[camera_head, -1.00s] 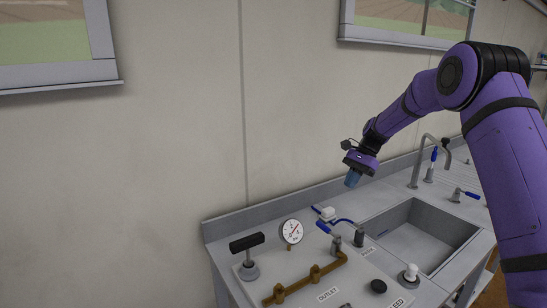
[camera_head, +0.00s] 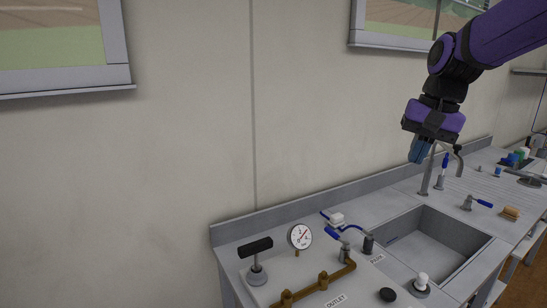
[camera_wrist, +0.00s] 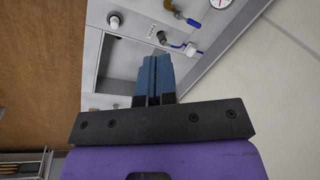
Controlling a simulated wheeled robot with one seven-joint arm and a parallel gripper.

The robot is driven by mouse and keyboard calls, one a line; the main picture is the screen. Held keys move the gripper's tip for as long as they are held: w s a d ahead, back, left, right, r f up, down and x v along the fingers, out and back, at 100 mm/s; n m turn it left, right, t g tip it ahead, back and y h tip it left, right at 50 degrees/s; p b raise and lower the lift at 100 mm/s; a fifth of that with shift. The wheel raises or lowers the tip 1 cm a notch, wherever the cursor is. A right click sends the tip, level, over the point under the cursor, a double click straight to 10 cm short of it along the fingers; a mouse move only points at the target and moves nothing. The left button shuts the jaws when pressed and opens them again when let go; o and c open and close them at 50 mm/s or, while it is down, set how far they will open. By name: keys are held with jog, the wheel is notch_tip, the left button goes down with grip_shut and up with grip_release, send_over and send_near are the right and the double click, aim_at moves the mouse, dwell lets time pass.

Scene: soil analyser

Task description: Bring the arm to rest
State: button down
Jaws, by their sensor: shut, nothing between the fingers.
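My gripper (camera_head: 418,151) hangs at the end of my purple arm, in the air above the back right of the sink, in front of the wall. Its blue fingers point down and are shut together with nothing between them. In the wrist view the closed fingers of my gripper (camera_wrist: 154,80) show over the sink and the counter, touching neither.
Below is a grey counter with a sink (camera_head: 432,240), a tall faucet (camera_head: 428,172), a pressure gauge (camera_head: 300,237), a black-handled valve (camera_head: 256,256) and brass piping (camera_head: 320,284). Bottles (camera_head: 519,156) stand far right. The wall (camera_head: 190,130) left of the arm is clear.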

jog(key=s+d+f+n+t+h, duration=0.1)
jog(key=s+n+t, duration=0.3)
jog(key=s, duration=1.6)
jog(key=shift+s+d+f+n+h, duration=0.3)
jog(key=shift+s+d+f+h, duration=0.15)
jog(key=shift+d, duration=0.2)
